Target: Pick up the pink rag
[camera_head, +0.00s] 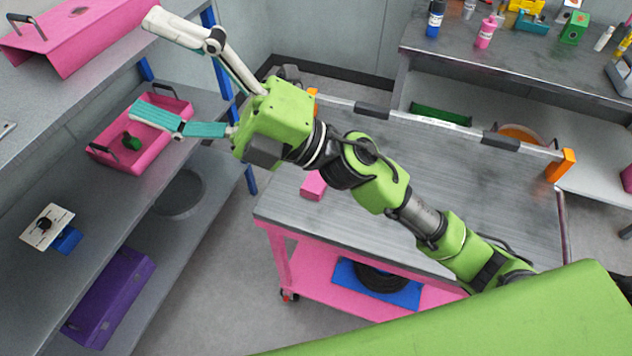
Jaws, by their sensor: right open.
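A small flat-sided pink piece (313,186) lies on the grey top of the pink cart (275,207), near its left end and just below my right wrist. It may be the pink rag, but I cannot tell cloth from block. My right gripper (150,66) is open, with one white finger and one teal finger spread wide and nothing between them. It is up and left of the pink piece, over the left shelf. The teal finger shows over the pink tray (160,157). My left gripper is not in view.
The left shelf (115,200) holds a pink case (90,40), a white card on a blue stand and a purple case (108,300). A rail with orange ends (560,165) runs along the cart's far side. Bottles stand on the back bench (510,65). Floor shows between shelf and cart.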

